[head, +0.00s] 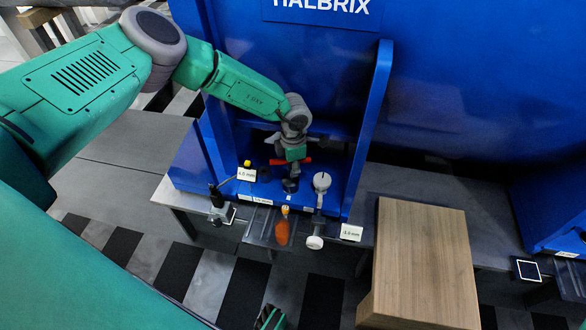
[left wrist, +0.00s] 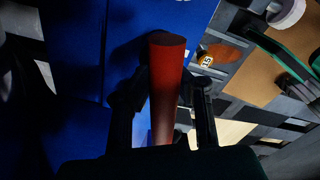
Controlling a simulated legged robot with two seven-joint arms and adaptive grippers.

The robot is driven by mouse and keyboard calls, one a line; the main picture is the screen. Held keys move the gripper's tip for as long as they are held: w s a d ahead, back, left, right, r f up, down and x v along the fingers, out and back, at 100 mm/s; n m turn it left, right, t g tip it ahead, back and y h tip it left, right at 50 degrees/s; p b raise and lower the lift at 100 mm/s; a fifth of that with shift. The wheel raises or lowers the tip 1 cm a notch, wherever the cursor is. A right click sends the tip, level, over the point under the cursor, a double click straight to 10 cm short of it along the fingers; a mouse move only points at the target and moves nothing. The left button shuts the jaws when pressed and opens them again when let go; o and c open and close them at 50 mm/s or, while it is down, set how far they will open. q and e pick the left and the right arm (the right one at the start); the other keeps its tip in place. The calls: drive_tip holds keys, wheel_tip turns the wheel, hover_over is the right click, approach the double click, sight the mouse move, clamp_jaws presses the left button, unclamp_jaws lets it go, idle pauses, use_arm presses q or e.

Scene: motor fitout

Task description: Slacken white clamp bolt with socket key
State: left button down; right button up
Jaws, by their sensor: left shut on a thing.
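My left gripper (head: 292,152) reaches down in front of the blue housing and is shut on a red bar (head: 279,162), which looks like the handle of the socket key. In the left wrist view the red bar (left wrist: 167,85) lies between the two dark fingers (left wrist: 166,110). Below it in the head view is a dark round part (head: 290,185); whether the key touches it cannot be told. To its right is a clamp with a white round head (head: 322,181) and a white knob (head: 314,242). I cannot tell which part is the clamp bolt. A green and black part (head: 270,318), perhaps my right gripper, shows at the bottom edge.
Labels (head: 246,174) and (head: 351,232) sit by the fixtures. A black post-like fixture (head: 219,205) is at the left. The blue side wall (head: 368,130) rises close on the right. A bare wooden block (head: 425,255) lies right.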

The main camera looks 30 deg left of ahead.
use_arm(q)
drive_tip(key=shift+r+p, duration=2.4)
drive_tip(key=shift+r, duration=1.1)
